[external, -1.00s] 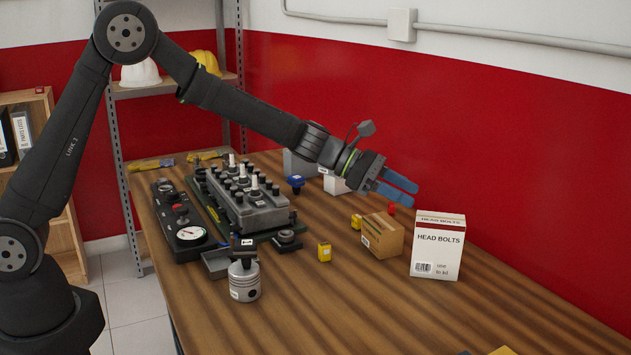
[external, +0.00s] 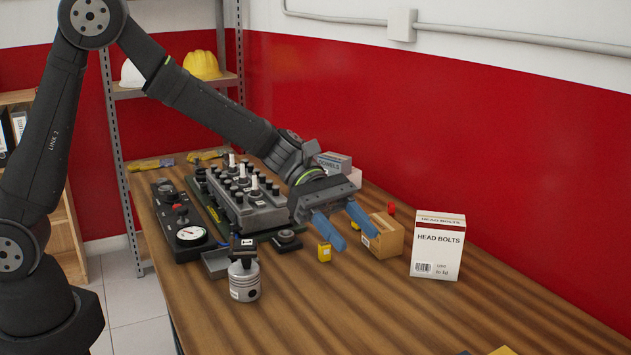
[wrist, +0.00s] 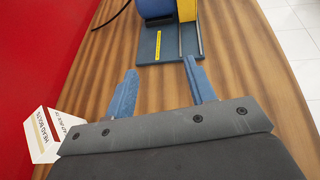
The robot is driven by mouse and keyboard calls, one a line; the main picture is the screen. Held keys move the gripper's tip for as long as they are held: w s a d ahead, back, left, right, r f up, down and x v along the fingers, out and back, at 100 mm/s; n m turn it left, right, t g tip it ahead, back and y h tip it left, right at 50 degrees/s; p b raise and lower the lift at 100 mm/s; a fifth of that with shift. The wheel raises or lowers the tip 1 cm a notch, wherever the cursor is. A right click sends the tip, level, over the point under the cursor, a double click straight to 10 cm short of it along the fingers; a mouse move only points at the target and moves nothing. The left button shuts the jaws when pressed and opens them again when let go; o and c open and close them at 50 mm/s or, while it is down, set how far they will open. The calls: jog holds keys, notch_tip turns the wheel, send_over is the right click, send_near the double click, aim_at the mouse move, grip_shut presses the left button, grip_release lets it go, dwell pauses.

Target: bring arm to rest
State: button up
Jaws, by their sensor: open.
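My gripper (external: 345,234) is open, with its two blue fingers apart and nothing between them. In the external view it hangs above the table, in front of the engine block trainer (external: 248,210) and left of the head bolts box (external: 438,247). One finger overlaps the small cardboard box (external: 388,240) in the picture; I cannot tell the gap. In the wrist view the fingers (wrist: 160,88) show over bare wood, with the head bolts box (wrist: 50,137) at lower left.
A piston (external: 244,281) stands near the table's front edge, by a gauge panel (external: 188,232). The wrist view shows a dark plate (wrist: 165,45) ahead bearing blue and yellow parts. The table's right front is mostly clear.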

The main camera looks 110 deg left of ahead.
jog(key=shift+s+d+m+g+h, duration=0.25)
jog(key=shift+s+d, duration=0.15)
jog(key=shift+d, duration=0.25)
jog(key=shift+s+d+m+g+h, duration=0.15)
jog(key=shift+s+d+m, duration=0.1)
jog(key=shift+s+d, duration=0.25)
jog(key=shift+w+d, duration=0.1)
jog(key=shift+w, duration=0.05)
